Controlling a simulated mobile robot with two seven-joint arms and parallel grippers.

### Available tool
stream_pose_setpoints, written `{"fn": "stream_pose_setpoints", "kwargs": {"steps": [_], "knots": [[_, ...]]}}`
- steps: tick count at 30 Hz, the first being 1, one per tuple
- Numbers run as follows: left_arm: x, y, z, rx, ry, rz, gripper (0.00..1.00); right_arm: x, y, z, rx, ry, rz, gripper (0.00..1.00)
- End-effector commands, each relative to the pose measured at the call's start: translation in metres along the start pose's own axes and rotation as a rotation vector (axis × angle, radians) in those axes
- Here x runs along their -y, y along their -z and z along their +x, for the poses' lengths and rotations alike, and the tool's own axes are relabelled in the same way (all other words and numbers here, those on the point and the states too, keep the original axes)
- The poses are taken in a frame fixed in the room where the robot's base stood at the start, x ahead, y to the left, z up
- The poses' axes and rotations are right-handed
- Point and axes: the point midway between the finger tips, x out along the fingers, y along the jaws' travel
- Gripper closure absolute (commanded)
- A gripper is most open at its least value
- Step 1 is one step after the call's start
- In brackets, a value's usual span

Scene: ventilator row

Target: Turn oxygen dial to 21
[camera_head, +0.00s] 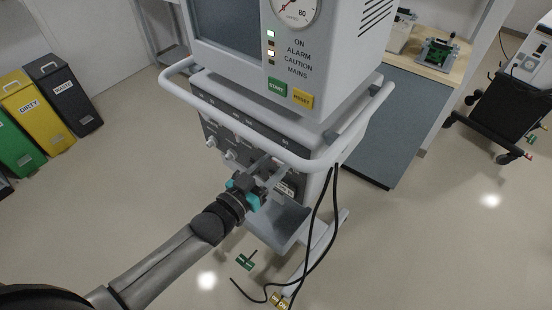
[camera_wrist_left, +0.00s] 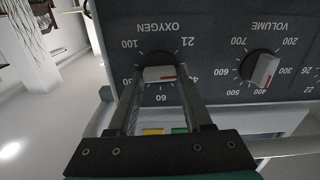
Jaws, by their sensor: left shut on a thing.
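The oxygen dial (camera_wrist_left: 158,73) is a light grey knob with a red mark on a dark panel. In the left wrist view the panel's lettering is upside down. The labels 100, 80, 60, 40 and 21 run around the dial. Its red mark shows on the lower right of the knob, on the side between 60 and 40. My left gripper (camera_wrist_left: 160,80) is shut on the dial, one finger on each side. In the head view my left gripper (camera_head: 265,170) reaches the ventilator's (camera_head: 228,88) front panel below the rail, and the dial is hidden. My right gripper is not in view.
The volume dial (camera_wrist_left: 260,68) sits beside the oxygen dial. A white rail (camera_head: 225,112) curves around the ventilator above my gripper. Black cables (camera_head: 324,215) hang at its right. Bins (camera_head: 62,92) stand at the far left. Floor to the left is clear.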

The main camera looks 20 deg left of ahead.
Motion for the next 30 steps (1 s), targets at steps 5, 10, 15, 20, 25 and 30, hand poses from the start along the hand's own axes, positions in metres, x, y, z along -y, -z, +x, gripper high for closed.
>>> {"fn": "stream_pose_setpoints", "kwargs": {"steps": [5, 10, 15, 20, 25, 30], "knots": [[0.001, 0.0009, -0.0001, 0.002, -0.001, -0.169, 1.0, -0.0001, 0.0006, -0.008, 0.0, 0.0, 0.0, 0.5], [0.0019, 0.0004, 0.0001, 0.001, 0.0, -0.33, 1.0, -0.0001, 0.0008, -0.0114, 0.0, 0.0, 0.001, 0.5], [0.0028, -0.0003, -0.0001, 0.001, 0.0, -0.475, 1.0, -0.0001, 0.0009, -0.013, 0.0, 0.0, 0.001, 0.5], [0.0029, -0.0011, -0.0001, 0.001, 0.0, -0.586, 1.0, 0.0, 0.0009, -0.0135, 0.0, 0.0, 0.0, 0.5], [0.0036, -0.0014, 0.0, 0.001, 0.0, -0.672, 1.0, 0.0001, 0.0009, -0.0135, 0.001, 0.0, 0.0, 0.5], [0.0036, -0.0017, 0.0, 0.001, 0.0, -0.722, 1.0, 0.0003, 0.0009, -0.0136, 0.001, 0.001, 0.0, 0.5]]}}
